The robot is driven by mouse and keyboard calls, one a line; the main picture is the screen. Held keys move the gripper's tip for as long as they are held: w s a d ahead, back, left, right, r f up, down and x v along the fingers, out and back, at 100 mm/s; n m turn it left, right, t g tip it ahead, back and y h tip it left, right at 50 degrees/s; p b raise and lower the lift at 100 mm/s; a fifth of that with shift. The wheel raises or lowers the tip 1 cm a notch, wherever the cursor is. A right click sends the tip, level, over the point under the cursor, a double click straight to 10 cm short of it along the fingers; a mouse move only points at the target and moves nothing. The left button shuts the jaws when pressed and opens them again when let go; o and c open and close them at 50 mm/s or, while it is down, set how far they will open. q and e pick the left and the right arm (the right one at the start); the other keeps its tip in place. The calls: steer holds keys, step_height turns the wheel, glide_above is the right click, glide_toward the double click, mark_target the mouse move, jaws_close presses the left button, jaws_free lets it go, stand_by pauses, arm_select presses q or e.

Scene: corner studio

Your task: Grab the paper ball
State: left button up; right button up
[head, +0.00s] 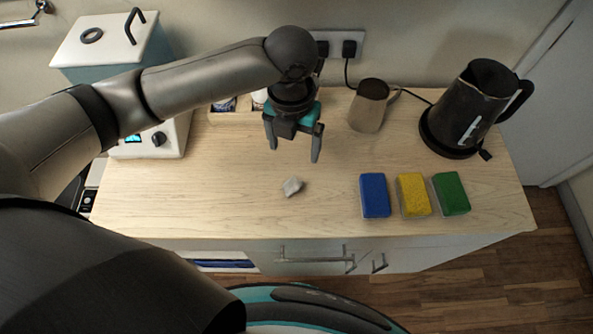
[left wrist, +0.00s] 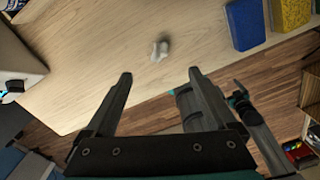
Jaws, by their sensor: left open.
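The paper ball (head: 292,187) is a small crumpled white lump on the light wooden counter, left of the blue sponge. It also shows in the left wrist view (left wrist: 159,50), beyond the fingertips and between their lines. My left gripper (head: 294,152) is open and empty above the counter, behind the ball in the head view and apart from it. In the left wrist view its two fingers (left wrist: 160,74) are spread wide.
Blue (head: 374,195), yellow (head: 413,194) and green (head: 451,193) sponges lie in a row right of the ball. A metal pitcher (head: 368,108) and a black kettle (head: 474,105) stand at the back right. The counter (head: 230,190) around the ball is clear.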

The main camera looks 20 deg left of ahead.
arm_select(q)
steer(key=b, duration=0.1)
glide_above(294, 181)
steer(key=f, duration=0.8)
steer(key=shift+w+a+f, duration=0.2)
steer(key=shift+f, duration=0.1)
steer(key=shift+s+d+f+b, duration=0.1)
steer(key=shift+f+b, duration=0.1)
steer(key=shift+f, duration=1.45)
steer(key=shift+s+d+f+b, duration=0.1)
steer(key=shift+f+b, duration=0.05)
steer(key=shift+f, duration=1.45)
arm_select(e)
steer(key=shift+s+f, duration=0.25)
steer(key=shift+f, duration=0.6)
arm_select(q)
steer(key=shift+c, duration=0.3)
steer(key=shift+a, duration=0.1)
steer(key=c, duration=1.3)
steer(key=shift+c, duration=0.2)
steer(key=shift+r, duration=0.1)
